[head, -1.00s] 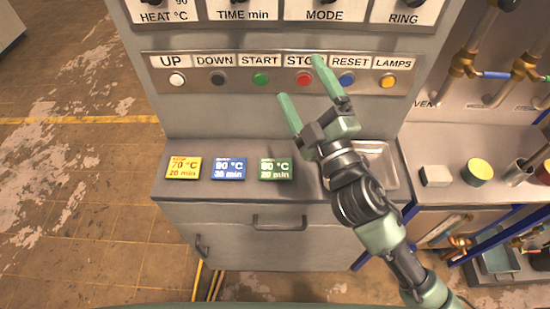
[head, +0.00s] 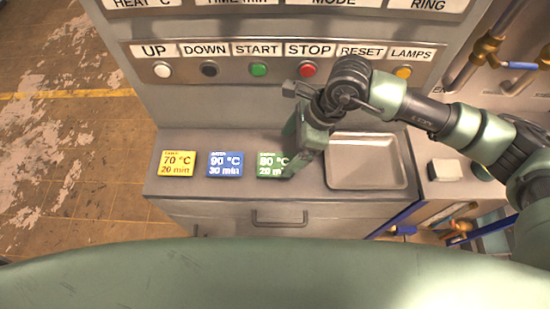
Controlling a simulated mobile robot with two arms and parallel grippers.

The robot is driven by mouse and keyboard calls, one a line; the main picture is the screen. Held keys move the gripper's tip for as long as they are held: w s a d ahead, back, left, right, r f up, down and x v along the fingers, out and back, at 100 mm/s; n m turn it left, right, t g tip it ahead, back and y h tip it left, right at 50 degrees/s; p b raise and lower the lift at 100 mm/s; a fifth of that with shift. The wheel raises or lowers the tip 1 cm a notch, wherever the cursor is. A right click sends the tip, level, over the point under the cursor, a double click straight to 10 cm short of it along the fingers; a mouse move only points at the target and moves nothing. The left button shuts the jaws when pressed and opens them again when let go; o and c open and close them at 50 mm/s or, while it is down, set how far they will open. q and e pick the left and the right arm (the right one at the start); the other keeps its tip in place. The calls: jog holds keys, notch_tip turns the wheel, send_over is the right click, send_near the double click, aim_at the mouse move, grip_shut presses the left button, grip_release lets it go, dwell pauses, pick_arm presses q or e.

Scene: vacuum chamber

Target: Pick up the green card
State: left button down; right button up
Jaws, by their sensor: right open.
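The green card (head: 267,164), printed with 80 °C and 20 min, lies flat on the grey ledge (head: 200,190) below the button panel. My right gripper (head: 294,160) points down at the card's right edge, and its fingers cover part of that edge. The jaws are open. I cannot tell whether the fingertips touch the card or the ledge. My left gripper does not show.
A blue card (head: 226,164) and a yellow card (head: 177,163) lie in a row to the left of the green one. A shallow metal tray (head: 366,184) sits just right of the gripper. The button panel (head: 284,50) rises behind. A drawer handle (head: 279,217) is below the ledge.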

aim_at(275, 164)
jog(key=shift+s+a+f+p, duration=0.25)
jog(key=shift+a+f+p, duration=0.3)
jog(key=shift+f, duration=0.2)
jog(key=p+x, duration=0.2)
jog(key=x, duration=0.1)
jog(key=shift+a+f, duration=0.15)
jog(key=shift+f, duration=0.2)
jog(key=shift+a+f, duration=0.15)
jog(key=shift+f, duration=0.25)
jog(key=shift+c, duration=0.3)
jog(key=c, duration=1.4)
